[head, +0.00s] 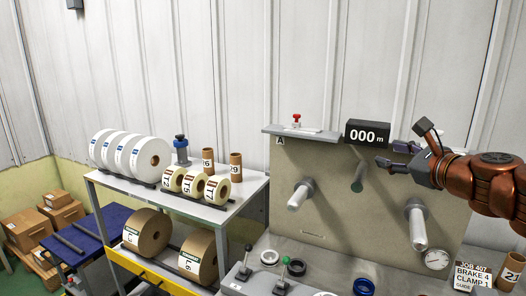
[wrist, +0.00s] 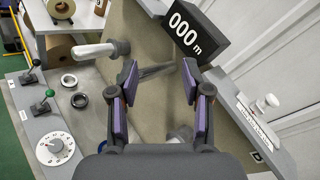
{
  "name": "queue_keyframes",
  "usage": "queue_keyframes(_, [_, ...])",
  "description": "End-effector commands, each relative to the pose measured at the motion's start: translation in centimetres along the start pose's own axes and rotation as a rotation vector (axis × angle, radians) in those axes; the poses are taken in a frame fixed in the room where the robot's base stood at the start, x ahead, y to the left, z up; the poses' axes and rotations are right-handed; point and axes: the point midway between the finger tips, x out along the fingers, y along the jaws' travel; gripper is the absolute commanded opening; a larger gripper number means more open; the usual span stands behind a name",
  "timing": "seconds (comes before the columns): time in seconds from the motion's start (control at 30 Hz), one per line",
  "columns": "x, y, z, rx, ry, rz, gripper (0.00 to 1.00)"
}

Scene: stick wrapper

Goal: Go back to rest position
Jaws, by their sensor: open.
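My copper-coloured arm comes in from the right in the head view. My gripper (head: 384,162) is in front of the upper right part of the grey machine panel (head: 325,215), just below the black counter (head: 367,134) that reads 000 m. In the wrist view my gripper (wrist: 164,88) has its two purple-padded fingers apart, with nothing between them. The counter (wrist: 196,33) shows above the fingers there. A pale spindle (head: 300,195) sticks out at the panel's left, and another spindle (head: 417,227) at its right. A darker roller (head: 357,178) is between them, close below my gripper.
A rack table (head: 240,190) at left carries white, yellow and brown rolls. Levers with black (head: 246,258) and green (head: 284,268) knobs stand on the machine's front ledge, near loose rings (head: 297,267). Boxes (head: 30,228) stand far left.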

Motion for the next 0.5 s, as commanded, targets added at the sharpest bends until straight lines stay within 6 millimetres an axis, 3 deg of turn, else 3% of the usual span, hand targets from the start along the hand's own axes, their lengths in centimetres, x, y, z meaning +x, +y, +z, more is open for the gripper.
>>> queue_keyframes(0.03, [0.5, 3.1, 0.9, -0.101, 0.0, 0.075, 0.48])
queue_keyframes(0.23, [0.2, 15.3, 1.7, -0.537, -0.01, 0.388, 0.48])
queue_keyframes(0.37, [-1.9, 22.9, 0.1, -0.821, -0.032, 0.614, 0.48])
queue_keyframes(0.5, [-5.9, 29.8, -3.2, -1.114, -0.073, 0.881, 0.48])
